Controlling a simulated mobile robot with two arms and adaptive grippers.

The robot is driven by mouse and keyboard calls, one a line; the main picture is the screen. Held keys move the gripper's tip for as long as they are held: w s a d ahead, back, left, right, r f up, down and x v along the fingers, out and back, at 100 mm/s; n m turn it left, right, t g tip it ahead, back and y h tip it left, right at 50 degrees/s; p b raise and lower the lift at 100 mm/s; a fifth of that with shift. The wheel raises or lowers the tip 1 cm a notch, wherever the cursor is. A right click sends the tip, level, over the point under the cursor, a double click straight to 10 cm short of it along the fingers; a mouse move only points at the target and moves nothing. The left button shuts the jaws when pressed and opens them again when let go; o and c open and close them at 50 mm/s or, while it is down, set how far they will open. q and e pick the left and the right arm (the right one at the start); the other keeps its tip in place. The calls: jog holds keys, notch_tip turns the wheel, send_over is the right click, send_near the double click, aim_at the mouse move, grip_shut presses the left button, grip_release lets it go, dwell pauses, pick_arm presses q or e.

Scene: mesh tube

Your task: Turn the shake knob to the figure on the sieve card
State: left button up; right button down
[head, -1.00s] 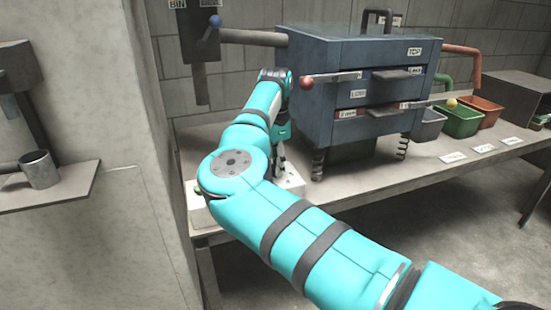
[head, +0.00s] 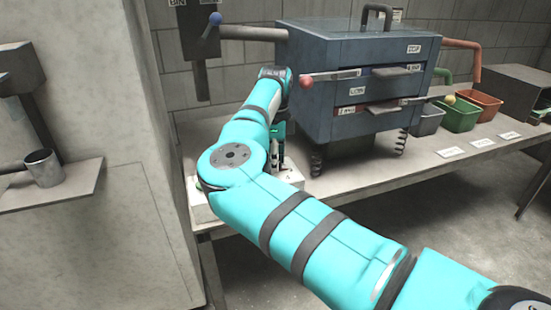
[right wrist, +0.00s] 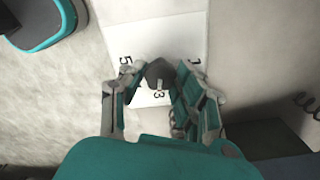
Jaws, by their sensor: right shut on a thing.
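The shake knob (right wrist: 158,72) is dark grey and sits on a white panel (right wrist: 150,38) in the right wrist view. Figures 5 and 3 show around it, with a third figure partly hidden by a finger. A pale mark on the knob lies on the side of the 3. My right gripper (right wrist: 157,80) is shut on the knob, one finger on each side. In the head view, my right gripper (head: 279,160) points down at the white control box (head: 205,208), and my arm hides most of that box. I cannot make out a sieve card with a readable figure.
The blue-grey sieve cabinet (head: 355,80) on springs stands right of my arm, with handles sticking out. Grey, green (head: 456,117) and red tubs stand along the bench (head: 400,165), with white cards before them. A metal cup (head: 43,168) stands on a left shelf.

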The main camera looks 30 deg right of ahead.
jog(key=shift+r, duration=0.1)
jog(key=c, duration=0.9)
grip_release()
jog(key=shift+c, duration=0.2)
notch_tip(320, 180, up, 12)
